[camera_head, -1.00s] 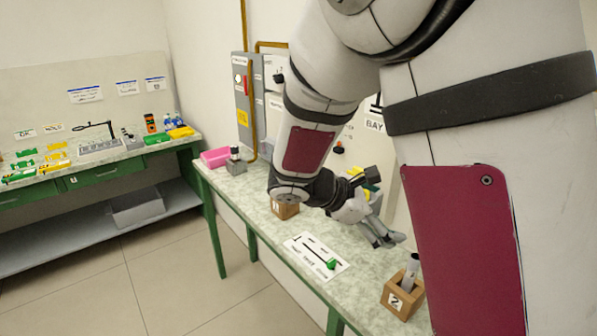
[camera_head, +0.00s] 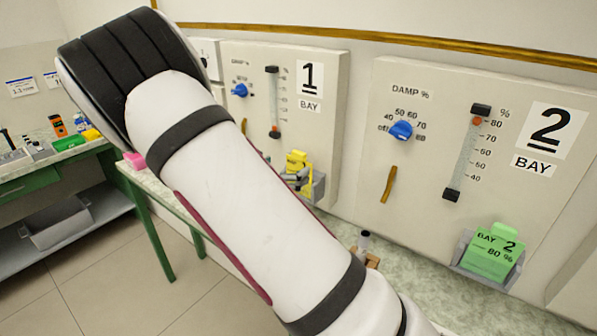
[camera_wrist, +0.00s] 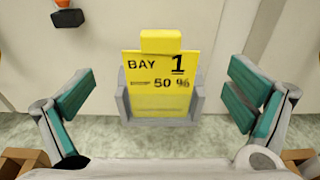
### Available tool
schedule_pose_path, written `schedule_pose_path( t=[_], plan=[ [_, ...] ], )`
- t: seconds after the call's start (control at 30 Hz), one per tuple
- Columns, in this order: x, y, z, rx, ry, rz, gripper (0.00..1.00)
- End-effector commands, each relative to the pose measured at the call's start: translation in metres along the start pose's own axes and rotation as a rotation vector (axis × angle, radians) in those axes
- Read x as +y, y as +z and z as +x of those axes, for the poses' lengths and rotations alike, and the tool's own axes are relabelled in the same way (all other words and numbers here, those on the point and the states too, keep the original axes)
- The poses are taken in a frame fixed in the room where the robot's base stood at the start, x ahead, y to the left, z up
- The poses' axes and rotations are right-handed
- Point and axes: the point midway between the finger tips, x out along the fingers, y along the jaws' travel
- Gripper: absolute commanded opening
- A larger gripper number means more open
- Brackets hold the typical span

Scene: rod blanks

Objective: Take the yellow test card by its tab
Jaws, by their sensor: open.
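The yellow test card (camera_wrist: 161,85) stands upright in a grey holder (camera_wrist: 196,106) in the wrist view. It reads "BAY 1" and "50 %", and its tab (camera_wrist: 160,41) sticks up at the top. My gripper (camera_wrist: 162,100) is open in the wrist view. Its two teal-padded fingers are to the left and right of the card, apart from it, with nothing between them touching.
A green card (camera_head: 493,254) reading "BAY 2, 80 %" stands in a holder at right. The bay 1 panel (camera_head: 325,130) and bay 2 panel (camera_head: 440,150) rise behind the bench. A wooden block (camera_head: 369,257) with a rod stands on the bench. Wooden blocks edge the wrist view's lower corners.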

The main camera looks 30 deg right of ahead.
Motion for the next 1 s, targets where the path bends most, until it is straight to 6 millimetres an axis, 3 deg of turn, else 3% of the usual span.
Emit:
schedule_pose_path(
  t=[0.27,0.6,0.83,1.0],
  plan=[
    [0.000,-0.001,0.016,0.000,-0.001,-0.001,0.98],
    [0.000,-0.005,0.059,0.001,-0.001,0.000,0.98],
    [0.001,-0.005,0.060,0.001,0.001,0.000,0.98],
    [0.001,-0.005,0.060,0.001,0.001,0.000,0.60]
  ],
)
